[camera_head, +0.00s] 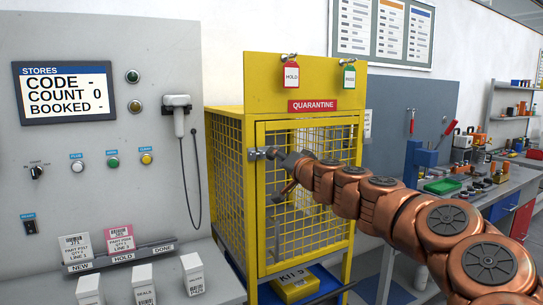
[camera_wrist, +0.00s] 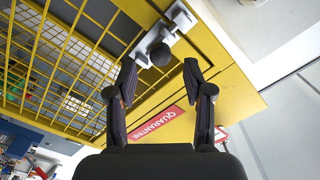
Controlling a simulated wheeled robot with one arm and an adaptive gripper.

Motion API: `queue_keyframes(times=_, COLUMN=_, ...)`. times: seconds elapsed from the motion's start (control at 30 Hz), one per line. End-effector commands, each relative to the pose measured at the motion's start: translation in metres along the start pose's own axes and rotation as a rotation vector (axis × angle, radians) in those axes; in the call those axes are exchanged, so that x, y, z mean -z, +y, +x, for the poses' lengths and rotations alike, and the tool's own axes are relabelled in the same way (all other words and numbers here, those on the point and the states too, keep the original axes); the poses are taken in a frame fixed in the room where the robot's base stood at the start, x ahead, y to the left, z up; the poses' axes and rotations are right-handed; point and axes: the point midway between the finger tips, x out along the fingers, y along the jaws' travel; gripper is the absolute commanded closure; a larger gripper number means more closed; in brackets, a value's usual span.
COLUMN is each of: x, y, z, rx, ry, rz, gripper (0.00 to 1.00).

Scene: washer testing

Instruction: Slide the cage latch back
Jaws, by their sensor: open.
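The yellow quarantine cage (camera_head: 250,126) stands in the middle of the head view with its mesh door shut. The cage latch (camera_head: 257,154) is a grey metal piece on the left edge of the door. In the wrist view the latch (camera_wrist: 158,38) shows at the top, with a dark round knob (camera_wrist: 160,54) on it. My gripper (camera_head: 281,172) is at the latch in the head view, its fingers partly hidden by the wrist. In the wrist view my gripper (camera_wrist: 160,69) is open and empty, its fingertips on either side of the knob and apparently just short of it.
Hold (camera_head: 291,76) and green (camera_head: 348,77) tags hang above the door. A grey panel with a screen (camera_head: 64,92) and a corded scanner (camera_head: 178,115) stands left. A cluttered workbench (camera_head: 480,195) is on the right.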

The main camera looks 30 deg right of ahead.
Motion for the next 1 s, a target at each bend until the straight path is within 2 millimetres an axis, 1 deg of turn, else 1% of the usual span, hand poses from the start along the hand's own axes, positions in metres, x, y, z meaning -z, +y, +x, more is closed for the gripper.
queue_keyframes(times=0.03, x=-0.001, y=-0.001, z=0.008, rx=0.000, ry=-0.004, rz=0.000, gripper=0.49)
queue_keyframes(times=0.1, x=-0.002, y=-0.001, z=0.017, rx=-0.001, ry=-0.004, rz=-0.001, gripper=0.49)
queue_keyframes(times=0.3, x=0.000, y=-0.001, z=0.036, rx=0.000, ry=-0.001, rz=-0.001, gripper=0.49)
queue_keyframes(times=0.4, x=-0.002, y=-0.001, z=0.043, rx=0.001, ry=-0.003, rz=-0.001, gripper=0.49)
queue_keyframes(times=0.57, x=-0.002, y=0.000, z=0.047, rx=0.000, ry=-0.002, rz=-0.001, gripper=0.49)
queue_keyframes(times=0.8, x=-0.001, y=-0.001, z=0.047, rx=0.000, ry=-0.002, rz=-0.001, gripper=0.49)
queue_keyframes(times=0.83, x=-0.001, y=-0.001, z=0.047, rx=0.000, ry=-0.002, rz=-0.002, gripper=0.50)
queue_keyframes(times=0.87, x=-0.001, y=-0.001, z=0.047, rx=0.000, ry=-0.002, rz=-0.002, gripper=0.53)
queue_keyframes(times=1.0, x=-0.001, y=-0.001, z=0.047, rx=0.000, ry=-0.002, rz=-0.002, gripper=0.68)
